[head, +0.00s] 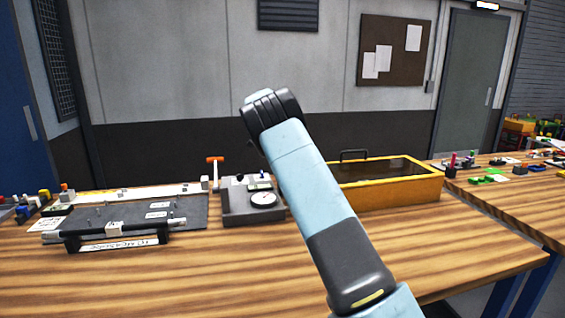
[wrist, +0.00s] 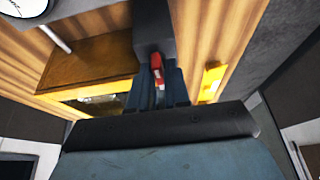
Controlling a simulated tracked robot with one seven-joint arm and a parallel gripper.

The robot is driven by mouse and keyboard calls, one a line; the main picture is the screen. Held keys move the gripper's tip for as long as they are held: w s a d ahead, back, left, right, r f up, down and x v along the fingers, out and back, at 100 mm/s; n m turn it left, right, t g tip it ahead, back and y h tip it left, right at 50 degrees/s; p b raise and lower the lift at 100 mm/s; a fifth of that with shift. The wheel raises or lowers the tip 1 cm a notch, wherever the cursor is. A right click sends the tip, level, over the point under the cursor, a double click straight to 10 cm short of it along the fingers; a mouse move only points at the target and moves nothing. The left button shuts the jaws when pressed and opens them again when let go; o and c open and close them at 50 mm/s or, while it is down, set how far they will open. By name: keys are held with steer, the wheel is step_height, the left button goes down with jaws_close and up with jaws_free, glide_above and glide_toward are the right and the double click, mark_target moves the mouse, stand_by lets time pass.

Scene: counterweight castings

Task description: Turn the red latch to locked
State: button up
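A small red piece (wrist: 157,62), which looks like the latch, shows in the middle of the wrist view against a dark grey upright block (wrist: 153,27). Its setting cannot be read. Dark blue parts that look like my gripper (wrist: 158,97) lie just below it in that picture, one on each side of a pale strip. Whether they touch the red piece is unclear. In the head view my arm rises across the middle and hides part of the table; my gripper does not show there. An orange T-shaped handle (head: 215,160) stands on a white stem left of my arm.
A grey box with a round dial (head: 263,199) stands beside the arm. A yellow-rimmed crate (head: 395,192) is to its right, a dark plate fixture (head: 185,213) to its left. The front of the wooden table (head: 200,280) is clear. Another table (head: 520,200) holds small parts.

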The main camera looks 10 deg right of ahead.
steer(key=shift+o, duration=0.6)
steer(key=v, duration=1.3)
steer(key=shift+a+r, duration=0.2)
steer(key=shift+r, duration=0.05)
